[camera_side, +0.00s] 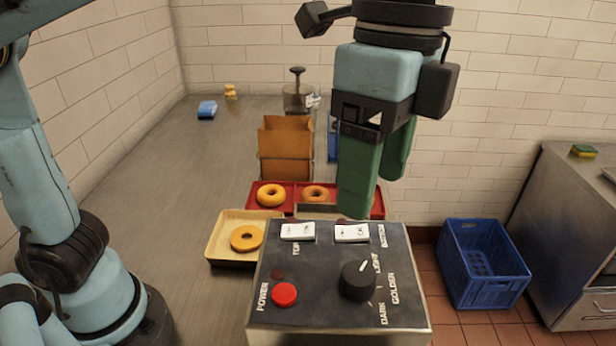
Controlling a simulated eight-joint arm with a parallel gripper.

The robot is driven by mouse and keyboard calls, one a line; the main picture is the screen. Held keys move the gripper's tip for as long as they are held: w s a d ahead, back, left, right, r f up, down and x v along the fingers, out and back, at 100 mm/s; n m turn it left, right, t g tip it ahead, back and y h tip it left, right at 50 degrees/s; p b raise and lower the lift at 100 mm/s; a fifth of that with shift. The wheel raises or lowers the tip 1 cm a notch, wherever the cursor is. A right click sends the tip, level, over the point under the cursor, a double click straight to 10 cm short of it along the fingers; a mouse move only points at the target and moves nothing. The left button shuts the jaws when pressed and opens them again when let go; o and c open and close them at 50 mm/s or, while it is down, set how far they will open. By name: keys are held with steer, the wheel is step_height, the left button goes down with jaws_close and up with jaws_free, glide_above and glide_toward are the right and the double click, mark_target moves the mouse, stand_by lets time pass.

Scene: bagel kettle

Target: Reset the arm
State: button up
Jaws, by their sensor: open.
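My gripper (380,180) hangs from the top of the view with two green fingers pointing down. The fingers are apart and I see nothing between them. The nearer fingertip is in front of the right part of the red tray (251,201), above the back of the control box (340,322). The box has two white rocker switches, one on the left (298,231) and one on the right (351,233), a black knob (357,281) and a red power button (284,294). The fingers hide part of the red tray and what stands behind it.
Two bagels (271,195) sit in the red tray. A cream tray (217,243) holds one bagel half (246,238). A brown holder (285,150) and a clear jar with a black plunger (297,95) stand behind. A blue crate (485,262) is on the floor at right. The left counter is mostly clear.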

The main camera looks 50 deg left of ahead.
steer(key=w+a+f+n+t, duration=0.1)
steer(key=a+f+n+t, duration=0.3)
steer(key=a+f+n, duration=0.3)
steer(key=w+a+f+n+t, duration=0.2)
steer(key=a+f+n, duration=0.6)
steer(key=a, duration=0.9)
steer(key=shift+a+f+n+t, duration=0.2)
steer(key=shift+f+n+t, duration=0.1)
steer(key=shift+f+t, duration=0.5)
steer(key=shift+r, duration=0.1)
